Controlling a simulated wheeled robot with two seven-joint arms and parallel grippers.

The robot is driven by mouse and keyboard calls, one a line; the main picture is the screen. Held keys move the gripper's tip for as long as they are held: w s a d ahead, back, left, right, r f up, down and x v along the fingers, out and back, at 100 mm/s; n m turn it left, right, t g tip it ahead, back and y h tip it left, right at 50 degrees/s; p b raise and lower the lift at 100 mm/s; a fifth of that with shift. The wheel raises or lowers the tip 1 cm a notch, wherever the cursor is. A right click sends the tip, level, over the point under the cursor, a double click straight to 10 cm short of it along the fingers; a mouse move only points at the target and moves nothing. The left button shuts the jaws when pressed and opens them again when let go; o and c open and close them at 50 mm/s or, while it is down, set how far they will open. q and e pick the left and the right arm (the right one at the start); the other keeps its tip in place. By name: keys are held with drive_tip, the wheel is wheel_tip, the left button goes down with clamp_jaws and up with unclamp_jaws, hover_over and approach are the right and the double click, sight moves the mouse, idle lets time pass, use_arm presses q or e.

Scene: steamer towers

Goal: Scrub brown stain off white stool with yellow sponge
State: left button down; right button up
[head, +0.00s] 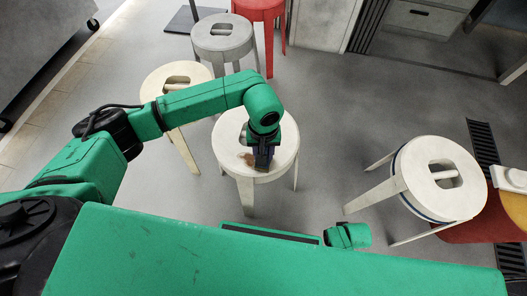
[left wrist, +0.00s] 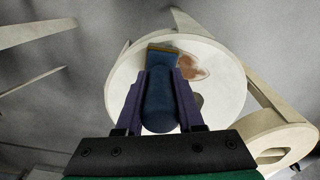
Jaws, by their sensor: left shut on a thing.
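The white stool (head: 231,128) stands in the middle of the head view, its round seat also filling the centre of the left wrist view (left wrist: 228,88). A brown stain (head: 247,158) lies on its seat, seen in the left wrist view (left wrist: 192,67) just right of the held thing. My left gripper (head: 262,160) points down over the seat beside the stain. It is shut on a blue thing with a tan-yellow edge (left wrist: 160,95), not a plainly yellow sponge. The blue thing's end is at the seat; I cannot tell if it touches.
A cream stool (head: 155,82) stands behind left, a grey stool (head: 222,42) and a red stool (head: 262,6) farther back. A pale stool (head: 415,155) stands at right, near a yellow-orange round thing (head: 516,207). Grey floor is open between them.

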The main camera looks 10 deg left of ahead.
use_arm(q)
drive_tip(key=shift+f, duration=0.2)
drive_tip(key=shift+w+a+r, duration=0.1)
drive_tip(key=shift+a+r, duration=0.05)
drive_tip(key=shift+a, duration=1.9)
drive_tip(key=shift+a, duration=0.1)
drive_tip(key=shift+w+a+b, duration=0.15)
drive_tip(key=shift+a+b, duration=0.45)
drive_tip(key=shift+a, duration=1.3)
drive_tip(key=shift+d, duration=0.1)
drive_tip(key=shift+s+d+f+b, duration=0.15)
drive_tip(key=shift+d+b, duration=0.2)
drive_tip(key=shift+d, duration=0.65)
drive_tip(key=shift+s+d+f+b, duration=0.1)
drive_tip(key=shift+d+b, duration=0.2)
drive_tip(key=shift+d, duration=0.65)
